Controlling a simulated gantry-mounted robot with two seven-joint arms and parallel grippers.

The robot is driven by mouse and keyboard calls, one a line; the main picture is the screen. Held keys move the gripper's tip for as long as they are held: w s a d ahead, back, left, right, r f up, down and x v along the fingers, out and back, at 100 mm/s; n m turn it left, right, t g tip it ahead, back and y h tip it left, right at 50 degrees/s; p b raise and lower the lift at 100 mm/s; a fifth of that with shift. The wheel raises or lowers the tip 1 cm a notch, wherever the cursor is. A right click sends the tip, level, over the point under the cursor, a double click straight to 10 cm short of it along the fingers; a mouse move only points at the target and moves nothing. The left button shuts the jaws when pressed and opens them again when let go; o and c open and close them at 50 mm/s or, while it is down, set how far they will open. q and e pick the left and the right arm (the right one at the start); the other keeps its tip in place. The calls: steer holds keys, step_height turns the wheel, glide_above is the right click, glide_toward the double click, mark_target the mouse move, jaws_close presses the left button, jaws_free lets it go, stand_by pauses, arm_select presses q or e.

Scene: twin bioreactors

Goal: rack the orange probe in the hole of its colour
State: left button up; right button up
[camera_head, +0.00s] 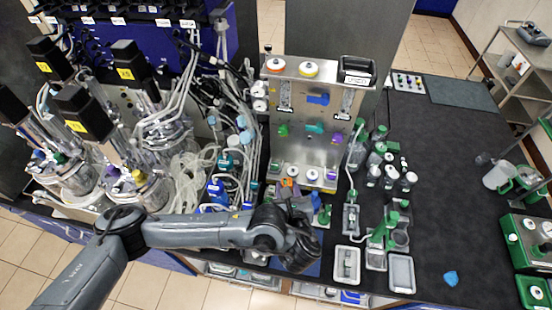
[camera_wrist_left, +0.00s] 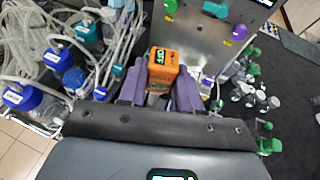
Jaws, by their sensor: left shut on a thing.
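The orange probe (camera_wrist_left: 163,66), a boxy body with a small dark display on it, sits between the two purple-grey fingers of my left gripper (camera_wrist_left: 160,92) in the left wrist view. The gripper is shut on it. In the head view a small bit of the orange probe (camera_head: 288,182) shows above my left gripper (camera_head: 291,193), in front of the steel panel's lower edge. The probe's lower part is hidden by the gripper. I cannot make out an orange-marked hole in either view. My right gripper is not in view.
The steel panel (camera_head: 290,150) with coloured knobs stands just behind the gripper. Blue and green items (camera_head: 325,214) stand close on its right. Tubing and blue-capped bottles (camera_head: 217,192) crowd the left. Grey trays (camera_head: 401,272) lie to the right; the dark bench (camera_head: 450,190) beyond is mostly clear.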

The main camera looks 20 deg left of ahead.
arm_select(q)
steer(key=shift+n+g+y, duration=0.3)
steer(key=shift+n+y, duration=0.3)
steer(key=shift+y, duration=0.1)
steer(key=shift+s+a+f+b, duration=0.35)
steer(key=shift+a+f+b, duration=1.15)
steer(key=shift+f, duration=2.55)
steer(key=shift+s+a+f+b, duration=0.4)
steer(key=shift+a+f+b, duration=0.55)
steer(key=shift+f+b, duration=2.1)
steer(key=shift+s+a+f+b, duration=0.35)
steer(key=shift+a+f+b, duration=0.65)
steer(key=shift+f, duration=4)
steer(key=shift+a+f, duration=0.2)
steer(key=shift+f, duration=0.3)
steer(key=shift+f+b, duration=0.4)
steer(key=shift+b, duration=0.1)
steer(key=shift+f, duration=0.15)
steer(key=shift+f, duration=0.2)
steer(key=shift+f+b, duration=0.45)
steer(key=shift+b, duration=0.2)
